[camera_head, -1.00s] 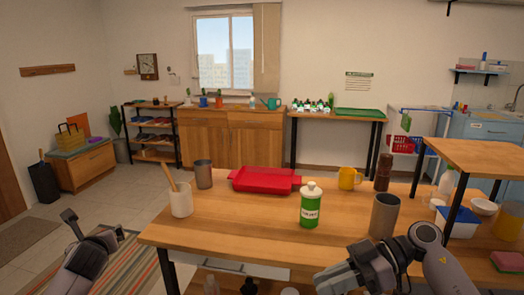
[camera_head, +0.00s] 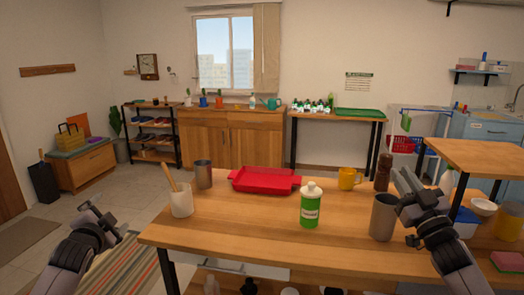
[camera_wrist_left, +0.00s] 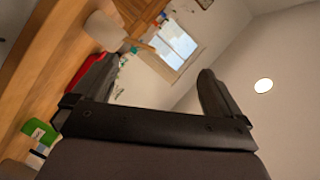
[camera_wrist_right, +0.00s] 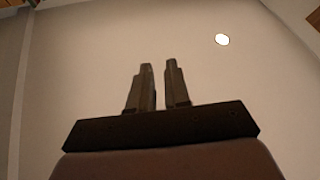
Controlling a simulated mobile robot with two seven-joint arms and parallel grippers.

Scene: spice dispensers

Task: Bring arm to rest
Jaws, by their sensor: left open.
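My left gripper (camera_head: 92,206) is raised at the left, clear of the table. In the left wrist view its fingers (camera_wrist_left: 155,85) are wide apart with nothing between them. My right gripper (camera_head: 408,182) points up beside the grey metal cup (camera_head: 383,218) at the table's right; I cannot tell whether it touches the cup. In the right wrist view its fingers (camera_wrist_right: 158,85) stand close together with a narrow empty gap. The green dispenser with a white lid (camera_head: 310,207) stands upright on the table (camera_head: 250,232), apart from both grippers.
On the table are a red tray (camera_head: 262,181), a white cup with a wooden spoon (camera_head: 181,203), a grey tumbler (camera_head: 204,174), a yellow mug (camera_head: 347,179) and a brown mill (camera_head: 383,172). A raised wooden shelf (camera_head: 480,155) stands at the right. The table's front middle is clear.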

